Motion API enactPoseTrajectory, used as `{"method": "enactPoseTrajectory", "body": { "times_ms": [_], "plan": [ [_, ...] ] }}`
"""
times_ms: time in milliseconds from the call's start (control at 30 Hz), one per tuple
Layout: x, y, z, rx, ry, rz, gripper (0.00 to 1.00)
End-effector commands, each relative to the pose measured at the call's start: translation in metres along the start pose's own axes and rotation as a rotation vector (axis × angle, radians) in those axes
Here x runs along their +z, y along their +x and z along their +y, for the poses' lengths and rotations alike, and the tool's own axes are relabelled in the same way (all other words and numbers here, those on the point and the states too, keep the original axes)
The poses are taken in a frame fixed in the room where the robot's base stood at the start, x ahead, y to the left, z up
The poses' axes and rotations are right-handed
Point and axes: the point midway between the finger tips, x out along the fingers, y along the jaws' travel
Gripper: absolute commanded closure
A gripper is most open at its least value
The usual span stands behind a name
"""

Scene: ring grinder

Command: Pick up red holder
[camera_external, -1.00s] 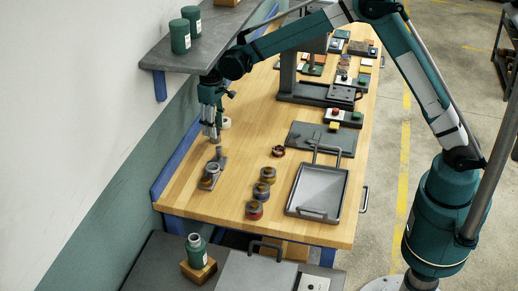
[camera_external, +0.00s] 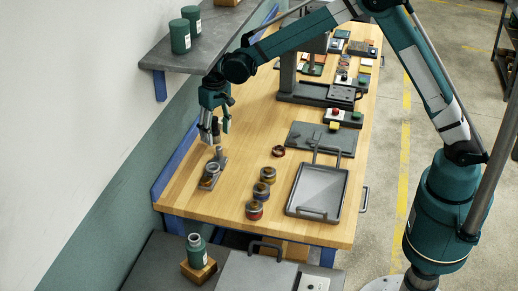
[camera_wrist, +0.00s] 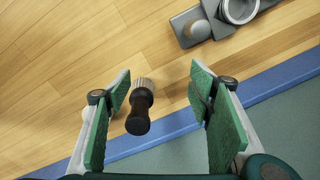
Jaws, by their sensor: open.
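I cannot tell for sure which thing is the red holder. A stubby round piece with a red band (camera_external: 254,211) stands nearest the table's front edge, in a row with similar pieces (camera_external: 261,190). A dark red ring (camera_external: 278,152) lies farther back. No red thing shows in the wrist view.
A grey fixture with a metal ring (camera_external: 211,172) lies below and in front of my gripper; it also shows in the wrist view (camera_wrist: 192,27). A grey tray (camera_external: 318,190) and dark plate (camera_external: 318,138) lie to the right. A wall shelf (camera_external: 205,50) overhangs the left.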

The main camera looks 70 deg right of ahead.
Motion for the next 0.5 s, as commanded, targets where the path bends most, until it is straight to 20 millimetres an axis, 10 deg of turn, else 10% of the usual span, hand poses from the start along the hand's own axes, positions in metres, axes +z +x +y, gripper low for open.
{"method": "enactPoseTrajectory", "body": {
  "times_ms": [500],
  "plan": [
    [0.153, -0.016, -0.099, 0.016, 0.482, 0.004, 0.47]
  ]
}}
